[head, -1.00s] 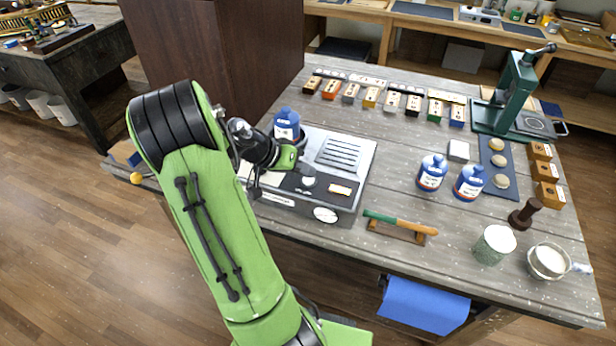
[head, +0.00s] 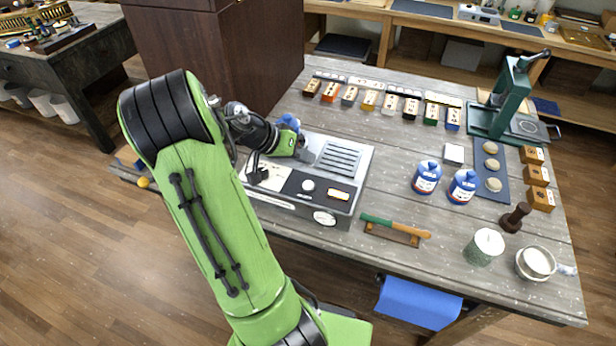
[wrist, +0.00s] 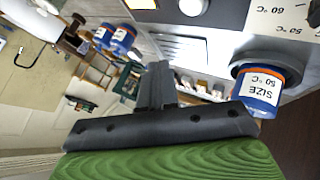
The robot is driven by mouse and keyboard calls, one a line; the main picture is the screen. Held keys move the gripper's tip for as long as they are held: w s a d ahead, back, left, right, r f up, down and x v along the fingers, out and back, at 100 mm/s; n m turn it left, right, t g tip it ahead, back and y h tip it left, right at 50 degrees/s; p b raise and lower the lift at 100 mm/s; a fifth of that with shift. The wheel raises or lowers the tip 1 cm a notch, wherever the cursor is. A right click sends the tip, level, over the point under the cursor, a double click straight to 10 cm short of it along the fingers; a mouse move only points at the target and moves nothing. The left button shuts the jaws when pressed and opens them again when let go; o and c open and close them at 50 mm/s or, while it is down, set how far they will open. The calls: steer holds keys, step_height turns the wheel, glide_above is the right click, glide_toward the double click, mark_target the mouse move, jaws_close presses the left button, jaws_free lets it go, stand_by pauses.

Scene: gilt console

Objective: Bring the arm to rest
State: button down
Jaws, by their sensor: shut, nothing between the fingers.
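My arm (head: 215,210) is green with black joints and rises up the left of the head view. My gripper (head: 306,152) is above the grey warmer's back left part. In the wrist view its dark fingers (wrist: 157,88) are together with nothing between them. The grey warmer (head: 335,214) has a louvred top, a knob and a lit display. A blue bottle (head: 289,121) is mostly hidden behind my gripper in the head view. In the wrist view the blue bottle (wrist: 258,90), labelled SIZE, sits in a round opening of the warmer, beside and apart from the fingers.
Two blue bottles (head: 427,177) stand mid-table. A green-handled tool (head: 396,227) lies on a rest near the front edge. Small blocks line the back, and a green press (head: 505,100) stands at the back right. A brown cabinet (head: 200,60) rises close behind my arm.

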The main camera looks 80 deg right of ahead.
steer(key=shift+r, duration=0.2)
stand_by(0.5)
steer(key=w+a+r+n+t+y, duration=0.1)
steer(key=w+a+r+n+t, duration=0.35)
steer(key=w+a, duration=0.4)
steer(key=w+a+r+n+t, duration=0.3)
steer(key=w+a+n+t, duration=0.15)
steer(key=a, duration=0.65)
steer(key=s+a+r+n+t+y, duration=0.1)
steer(key=a+n, duration=0.4)
steer(key=a, duration=0.5)
steer(key=s+a+r+n+t+y, duration=0.2)
steer(key=a+n, duration=0.3)
steer(key=a, duration=0.5)
steer(key=shift+s+n+t+y, duration=0.4)
steer(key=shift+s+t+y, duration=0.1)
steer(key=shift+s+y, duration=0.3)
